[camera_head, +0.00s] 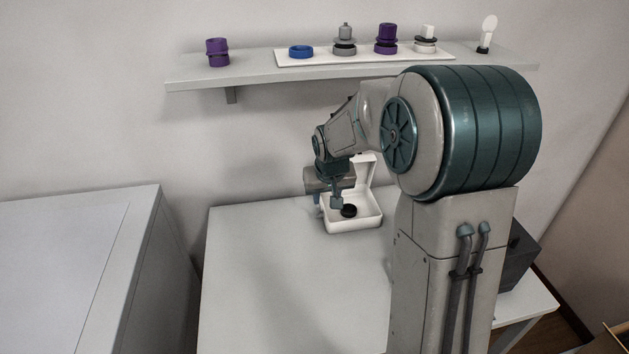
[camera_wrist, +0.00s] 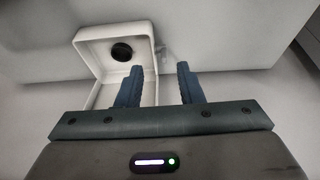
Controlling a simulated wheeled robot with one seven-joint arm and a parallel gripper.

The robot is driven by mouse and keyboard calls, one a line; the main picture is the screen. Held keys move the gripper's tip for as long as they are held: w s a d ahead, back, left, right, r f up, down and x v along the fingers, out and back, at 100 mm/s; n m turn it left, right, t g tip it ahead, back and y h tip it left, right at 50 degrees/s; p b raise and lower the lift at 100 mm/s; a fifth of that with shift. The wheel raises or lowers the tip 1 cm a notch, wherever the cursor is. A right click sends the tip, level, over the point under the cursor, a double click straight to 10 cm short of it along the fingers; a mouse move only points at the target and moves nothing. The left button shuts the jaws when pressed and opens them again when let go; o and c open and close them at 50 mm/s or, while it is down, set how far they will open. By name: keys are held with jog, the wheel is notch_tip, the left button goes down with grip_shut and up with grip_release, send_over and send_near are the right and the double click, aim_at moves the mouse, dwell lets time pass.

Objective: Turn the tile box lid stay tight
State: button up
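The tile box (camera_head: 352,222) is a white box on the table, with its lid (camera_head: 366,168) standing raised at the back. A round black piece (camera_head: 348,210) lies inside it. The wrist view also shows the white box (camera_wrist: 88,48) and the black piece (camera_wrist: 122,52). My gripper (camera_head: 328,203) is at the box's left side in the head view. In the wrist view my gripper (camera_wrist: 158,78) has its two fingers apart, with a clear gap between them. A small pale, translucent part (camera_wrist: 165,54) shows beside the box, just past the fingertips. I cannot tell whether it is the lid stay.
A wall shelf (camera_head: 215,77) above the table holds purple, blue, grey and white round parts on a white board (camera_head: 300,60). A dark box (camera_head: 518,258) stands at the table's right, behind my arm. The table's (camera_head: 270,285) front and left are clear. A grey cabinet (camera_head: 70,260) stands at the left.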

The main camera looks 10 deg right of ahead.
jog(key=w+p, duration=0.2)
jog(key=w, duration=0.2)
jog(key=p, duration=0.2)
send_near(319, 211)
jog(key=x, duration=0.4)
jog(key=w+x, duration=0.1)
jog(key=x, duration=0.3)
jog(key=shift+w+a, duration=0.1)
jog(key=shift+a, duration=0.05)
jog(key=shift+t, duration=0.3)
grip_shut()
